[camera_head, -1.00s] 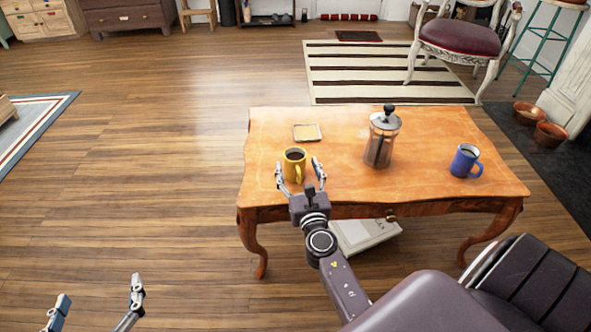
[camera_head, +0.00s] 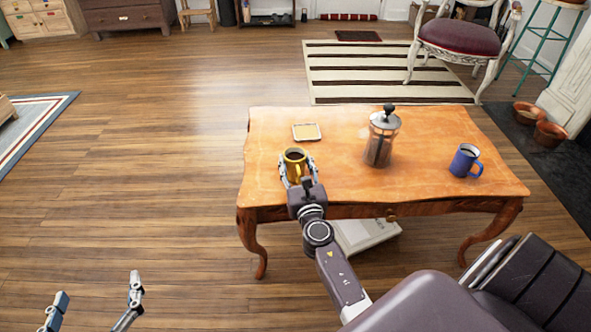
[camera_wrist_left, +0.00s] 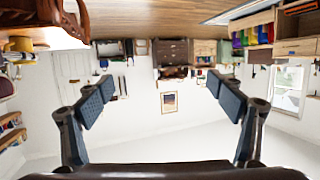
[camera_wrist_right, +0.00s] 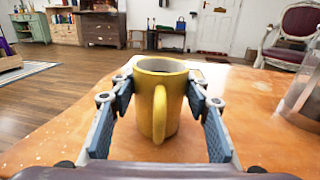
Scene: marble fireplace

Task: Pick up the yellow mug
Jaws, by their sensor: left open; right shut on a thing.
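The yellow mug (camera_head: 294,160) stands upright on the wooden table (camera_head: 440,135) near its left front edge, with dark contents. My right gripper (camera_head: 297,170) is shut on the mug, one finger on each side. In the right wrist view the mug (camera_wrist_right: 158,95) is between the fingers of the gripper (camera_wrist_right: 158,98), its handle turned toward my wrist. My left gripper (camera_head: 97,297) is open and empty over the floor at the lower left. The left wrist view shows its spread fingers (camera_wrist_left: 160,95) with nothing between them.
A glass French press (camera_head: 381,138) stands right of the mug, and a blue mug (camera_head: 466,161) is farther right. A small square dish (camera_head: 306,132) lies just behind the yellow mug. A white box-like object (camera_head: 366,236) is under the table. The floor (camera_head: 150,180) on the left is clear.

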